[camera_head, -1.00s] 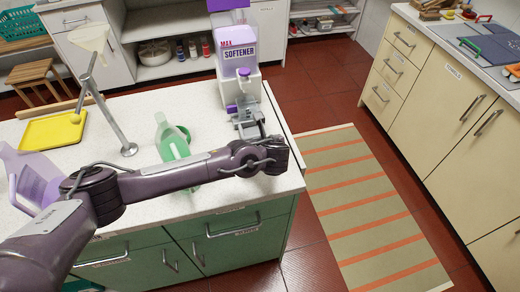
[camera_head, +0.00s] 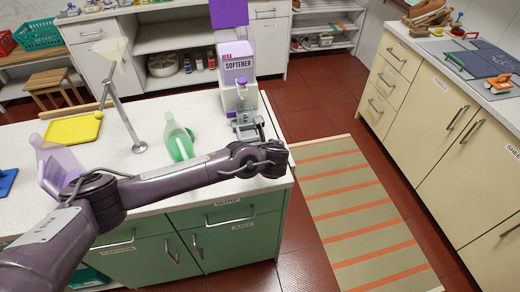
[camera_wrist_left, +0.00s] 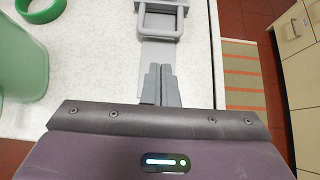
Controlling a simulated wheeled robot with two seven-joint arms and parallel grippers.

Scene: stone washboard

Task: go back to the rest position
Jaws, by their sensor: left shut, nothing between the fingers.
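My left arm reaches in from the left across the front of the counter in the head view, with its wrist near the counter's right end. In the left wrist view my left gripper (camera_wrist_left: 160,70) is shut and empty, its two grey fingers side by side. The fingertips lie just short of the grey frame-like part (camera_wrist_left: 160,22) of the softener dispenser (camera_head: 238,70); I cannot tell whether they touch it. In the head view the wrist largely hides the fingers. My right gripper is not in view.
A green jug (camera_head: 178,138) stands behind my left forearm, close to it. A metal stand (camera_head: 128,115) with a funnel, a yellow tray (camera_head: 72,130) and a purple translucent jug (camera_head: 58,165) are further left. A striped rug (camera_head: 355,210) lies on open floor at right.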

